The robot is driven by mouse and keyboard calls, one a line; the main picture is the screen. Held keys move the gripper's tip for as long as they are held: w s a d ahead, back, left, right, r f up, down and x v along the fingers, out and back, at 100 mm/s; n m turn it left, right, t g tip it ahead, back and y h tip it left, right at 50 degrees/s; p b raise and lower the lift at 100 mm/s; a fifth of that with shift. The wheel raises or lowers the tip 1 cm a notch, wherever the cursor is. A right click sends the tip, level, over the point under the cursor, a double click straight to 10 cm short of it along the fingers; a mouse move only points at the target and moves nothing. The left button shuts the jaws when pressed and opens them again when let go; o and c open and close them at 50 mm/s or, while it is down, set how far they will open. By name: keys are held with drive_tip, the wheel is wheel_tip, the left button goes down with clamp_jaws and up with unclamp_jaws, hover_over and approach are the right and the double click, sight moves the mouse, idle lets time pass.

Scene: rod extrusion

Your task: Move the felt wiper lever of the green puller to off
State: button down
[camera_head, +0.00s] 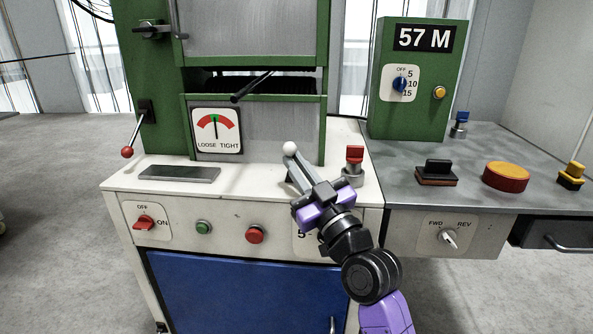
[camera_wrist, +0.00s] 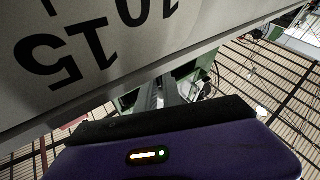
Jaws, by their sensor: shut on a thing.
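The green puller (camera_head: 153,90) stands on a white bench. A lever with a white ball knob (camera_head: 289,148) rises at the bench's front right, its ball leaning up and left. My gripper (camera_head: 303,180) is shut on this lever below the ball; the exact contact is partly hidden by my fingers and wrist. No felt wiper name is readable here. In the wrist view a white label plate (camera_wrist: 70,50) with 15 and 10 fills the upper left, close to my gripper.
A red-topped switch (camera_head: 354,160) stands just right of my gripper. A red-ball lever (camera_head: 128,151) hangs at left. The tension gauge (camera_head: 215,131) points near the middle.

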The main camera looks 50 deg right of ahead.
drive_tip(key=shift+s+a+r, duration=0.1)
drive_tip(key=shift+a+r, duration=0.25)
drive_tip(key=shift+r, duration=0.1)
drive_tip(key=c, duration=1.5)
unclamp_jaws()
drive_tip(key=shift+c, duration=0.2)
drive_tip(key=shift+f, duration=0.1)
drive_tip(key=shift+s+d+f, duration=0.1)
drive_tip(key=shift+f, duration=0.05)
drive_tip(key=shift+s+f, duration=0.15)
drive_tip(key=shift+s, duration=0.15)
drive_tip(key=v, duration=0.7)
drive_tip(key=shift+b, duration=0.45)
